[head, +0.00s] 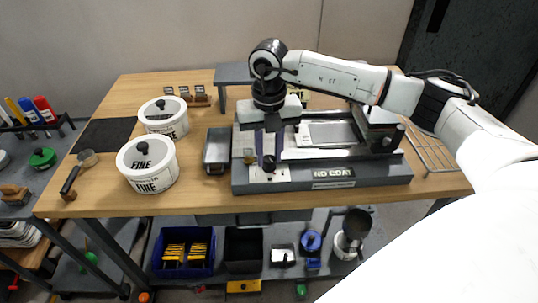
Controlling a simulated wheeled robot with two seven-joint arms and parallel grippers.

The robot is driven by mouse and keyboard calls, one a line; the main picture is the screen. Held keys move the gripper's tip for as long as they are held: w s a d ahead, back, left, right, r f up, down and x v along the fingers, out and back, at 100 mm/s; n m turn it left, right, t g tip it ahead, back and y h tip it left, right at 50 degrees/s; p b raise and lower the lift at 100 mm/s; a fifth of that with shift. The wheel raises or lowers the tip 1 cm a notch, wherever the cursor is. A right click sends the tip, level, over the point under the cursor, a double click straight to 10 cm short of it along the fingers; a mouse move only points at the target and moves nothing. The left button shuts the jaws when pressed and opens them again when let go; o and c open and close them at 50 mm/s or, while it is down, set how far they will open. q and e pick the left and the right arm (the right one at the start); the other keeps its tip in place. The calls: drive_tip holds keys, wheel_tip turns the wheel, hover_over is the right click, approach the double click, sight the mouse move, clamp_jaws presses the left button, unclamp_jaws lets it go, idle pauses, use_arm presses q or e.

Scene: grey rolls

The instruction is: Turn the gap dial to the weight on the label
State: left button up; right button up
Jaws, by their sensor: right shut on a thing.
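The grey machine (325,178) stands on the wooden table, with "NO COAT" on its front. On the left of its top is a pale dial plate (254,176) with the black gap dial (268,168) in it. My right gripper (268,158) points straight down over the plate, its two fingers on either side of the dial's knob and shut on it. The dial's marks are too small to read. A pale yellowish card (301,94), partly hidden behind my right arm, may be the label; no weight on it can be read. My left gripper is not in view.
Two white tubs marked "FINE", a front one (148,180) and a back one (165,126), stand to the left. A grey metal tray (217,163) sits close beside the machine. A wire rack (432,156) is at the right. Bins fill the lower shelf.

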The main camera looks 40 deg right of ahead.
sight(269, 158)
drive_tip(key=n+b, duration=0.1)
drive_tip(key=n, duration=0.4)
drive_tip(key=shift+n, duration=0.3)
drive_tip(key=shift+r, duration=0.1)
idle(0.3)
drive_tip(key=o, duration=1)
drive_tip(key=shift+o, duration=0.2)
wheel_tip(269, 158, up, 10)
drive_tip(key=b, duration=0.1)
drive_tip(key=shift+r, duration=0.15)
